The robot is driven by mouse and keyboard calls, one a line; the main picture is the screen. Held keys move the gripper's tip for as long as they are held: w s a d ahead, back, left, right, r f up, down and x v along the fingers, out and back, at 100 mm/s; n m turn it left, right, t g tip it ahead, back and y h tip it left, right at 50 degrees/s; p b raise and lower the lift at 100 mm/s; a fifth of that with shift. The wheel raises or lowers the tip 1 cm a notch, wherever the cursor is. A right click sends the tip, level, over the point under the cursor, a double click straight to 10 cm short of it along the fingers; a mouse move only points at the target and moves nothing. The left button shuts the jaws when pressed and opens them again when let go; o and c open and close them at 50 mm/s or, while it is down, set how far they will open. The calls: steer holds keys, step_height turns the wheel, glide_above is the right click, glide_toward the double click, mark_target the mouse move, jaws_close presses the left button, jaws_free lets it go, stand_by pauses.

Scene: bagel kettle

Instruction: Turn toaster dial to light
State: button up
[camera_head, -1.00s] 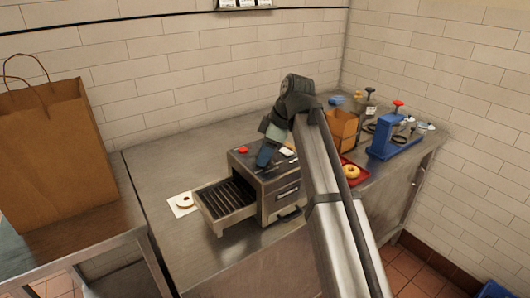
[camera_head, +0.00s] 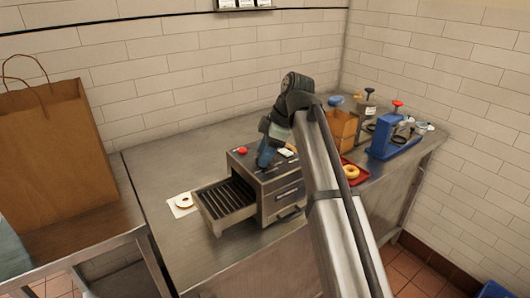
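The toaster (camera_head: 282,195) is a grey metal box on the steel counter, with a slatted tray (camera_head: 226,200) sticking out at its left. A red knob or button (camera_head: 242,151) shows on its top at the back left, and a pale patch (camera_head: 286,152) shows at the top right. I cannot make out a marked dial or its setting. My gripper (camera_head: 264,162) points down at the middle of the toaster's top, between the red knob and the pale patch. Its fingertips are small and partly hidden, so I cannot tell whether they touch anything or are open.
A bagel on white paper (camera_head: 170,208) lies left of the toaster. A red tray (camera_head: 361,177) with a bagel (camera_head: 351,171), a cardboard box (camera_head: 341,130) and a blue stand (camera_head: 385,140) are at the right. A paper bag (camera_head: 55,155) stands on the left table.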

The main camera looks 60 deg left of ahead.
steer(key=o, duration=0.3)
steer(key=v, duration=1.4)
steer(key=shift+f, duration=0.1)
